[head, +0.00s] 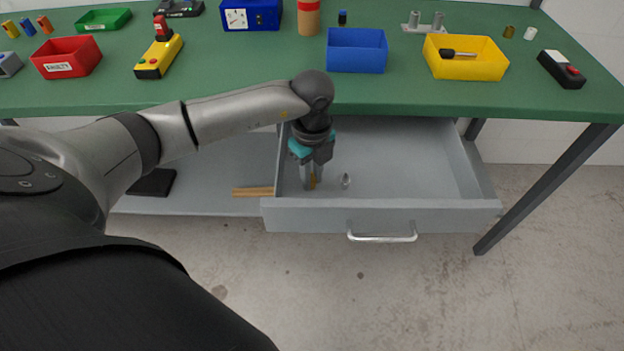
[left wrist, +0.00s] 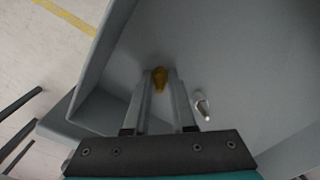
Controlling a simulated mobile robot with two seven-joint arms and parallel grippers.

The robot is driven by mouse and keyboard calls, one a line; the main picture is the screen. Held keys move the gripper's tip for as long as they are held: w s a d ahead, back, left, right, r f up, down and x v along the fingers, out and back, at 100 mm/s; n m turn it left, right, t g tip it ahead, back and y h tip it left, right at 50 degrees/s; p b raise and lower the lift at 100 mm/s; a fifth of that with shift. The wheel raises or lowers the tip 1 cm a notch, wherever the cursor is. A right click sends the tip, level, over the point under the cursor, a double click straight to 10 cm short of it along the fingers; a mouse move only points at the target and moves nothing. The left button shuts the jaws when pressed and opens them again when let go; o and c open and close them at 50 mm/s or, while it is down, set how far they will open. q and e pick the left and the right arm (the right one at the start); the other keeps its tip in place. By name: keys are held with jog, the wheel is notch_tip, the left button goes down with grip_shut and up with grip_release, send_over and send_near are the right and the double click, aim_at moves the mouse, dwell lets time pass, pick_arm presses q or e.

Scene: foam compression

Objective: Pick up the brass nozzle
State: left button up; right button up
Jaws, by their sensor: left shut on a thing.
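The brass nozzle (left wrist: 160,80) is a small golden piece between the fingertips of my left gripper (left wrist: 160,88) in the left wrist view. In the head view my left gripper (head: 310,182) points down into the open grey drawer (head: 400,165), near its left side, and a bit of the brass nozzle (head: 314,181) shows by the fingers. The gripper is shut on the nozzle. I cannot tell whether the nozzle touches the drawer floor. My right gripper is not in view.
A small silver nozzle (head: 346,181) lies in the drawer just right of my left gripper. The drawer's front wall (head: 330,215) and left wall are close. Above is the green tabletop (head: 210,80) with a blue bin (head: 357,52) and a yellow bin (head: 466,66).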

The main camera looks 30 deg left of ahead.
pick_arm(q)
grip_shut()
